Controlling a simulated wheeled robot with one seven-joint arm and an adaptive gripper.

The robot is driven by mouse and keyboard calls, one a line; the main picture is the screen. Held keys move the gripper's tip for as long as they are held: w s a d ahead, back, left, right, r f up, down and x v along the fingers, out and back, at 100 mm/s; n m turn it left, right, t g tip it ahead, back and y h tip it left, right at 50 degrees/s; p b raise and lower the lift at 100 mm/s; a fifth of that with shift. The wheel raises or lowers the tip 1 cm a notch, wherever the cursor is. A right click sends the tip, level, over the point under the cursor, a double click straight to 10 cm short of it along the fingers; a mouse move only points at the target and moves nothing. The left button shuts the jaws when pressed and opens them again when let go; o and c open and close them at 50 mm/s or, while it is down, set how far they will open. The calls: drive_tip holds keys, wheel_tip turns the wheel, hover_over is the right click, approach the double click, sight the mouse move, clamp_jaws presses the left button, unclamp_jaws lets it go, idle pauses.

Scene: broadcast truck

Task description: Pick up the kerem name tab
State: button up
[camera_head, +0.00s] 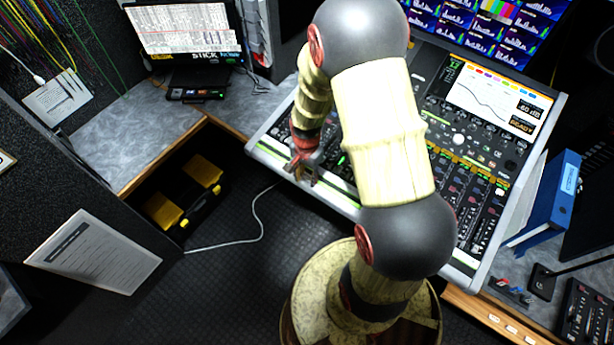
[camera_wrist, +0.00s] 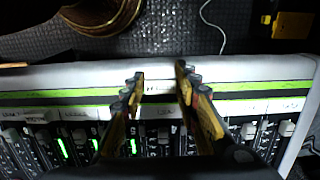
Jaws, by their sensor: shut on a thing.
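My gripper (camera_wrist: 159,80) is over the front edge of the mixing console, one finger on each side of a small pale tab (camera_wrist: 158,88) with faint dark lettering. The fingers are shut on this tab; its lettering is too small to read for certain as kerem. The tab is over the green-edged strip, and I cannot tell whether it touches the console. In the head view my gripper (camera_head: 302,172) is at the console's left front edge, and the tab cannot be made out there.
More white name tabs (camera_wrist: 75,114) line the console (camera_wrist: 45,78) above the faders. A blue binder (camera_head: 555,195) stands at its right. A black case with yellow latches (camera_head: 185,195) sits low at the left. A cable (camera_head: 250,238) crosses the dark floor.

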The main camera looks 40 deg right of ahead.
drive_tip(key=shift+a, duration=0.1)
drive_tip(key=o, duration=1.1)
drive_tip(key=shift+o, duration=0.5)
wheel_tip(320, 180, up, 12)
drive_tip(key=shift+c, duration=0.2)
